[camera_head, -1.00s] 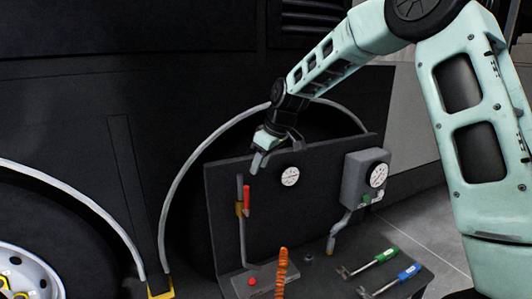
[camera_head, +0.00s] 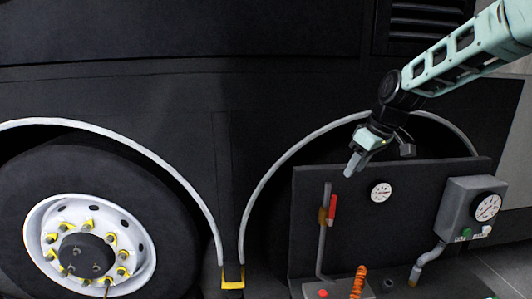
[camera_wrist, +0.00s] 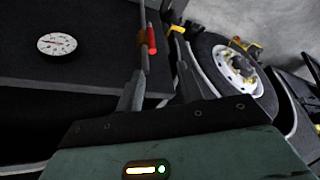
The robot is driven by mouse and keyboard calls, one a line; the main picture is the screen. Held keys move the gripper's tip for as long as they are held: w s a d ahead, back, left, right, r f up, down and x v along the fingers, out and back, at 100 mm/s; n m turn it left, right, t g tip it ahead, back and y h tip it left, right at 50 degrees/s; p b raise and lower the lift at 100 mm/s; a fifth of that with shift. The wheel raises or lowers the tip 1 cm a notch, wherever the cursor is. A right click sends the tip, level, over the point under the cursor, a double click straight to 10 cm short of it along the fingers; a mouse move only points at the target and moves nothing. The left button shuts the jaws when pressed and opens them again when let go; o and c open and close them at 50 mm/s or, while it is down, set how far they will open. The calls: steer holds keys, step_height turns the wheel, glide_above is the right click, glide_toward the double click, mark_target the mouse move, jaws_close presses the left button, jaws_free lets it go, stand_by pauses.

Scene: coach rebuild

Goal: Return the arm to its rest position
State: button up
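My arm (camera_head: 465,55) reaches in from the upper right in the head view. My gripper (camera_head: 380,162) hangs at the upper left of a dark upright panel (camera_head: 415,222), above its gauge and red-handled valve. Its two fingers are apart with nothing between them. In the wrist view my gripper (camera_wrist: 158,70) also shows both fingers spread and empty. The red valve handle (camera_wrist: 151,39) shows beyond them, and whether anything touches is not clear.
A round white gauge (camera_head: 381,192) and a red-handled valve (camera_head: 332,210) are on the panel. A grey gauge box (camera_head: 471,208) stands at its right. An orange coil (camera_head: 358,282) rises in front. A bus wheel (camera_head: 90,245) is at left, below the dark bus side (camera_head: 180,90).

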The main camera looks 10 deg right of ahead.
steer(key=s+a+f+g+p, duration=0.1)
steer(key=s+a+g+p, duration=0.1)
steer(key=s+a, duration=1.45)
steer(key=s+d+f+g+h+p, duration=0.1)
steer(key=s+f+h, duration=0.1)
steer(key=s, duration=1.8)
steer(key=shift+s+f+n+g, duration=0.3)
steer(key=shift+f+n, duration=0.1)
steer(key=shift+f, duration=0.25)
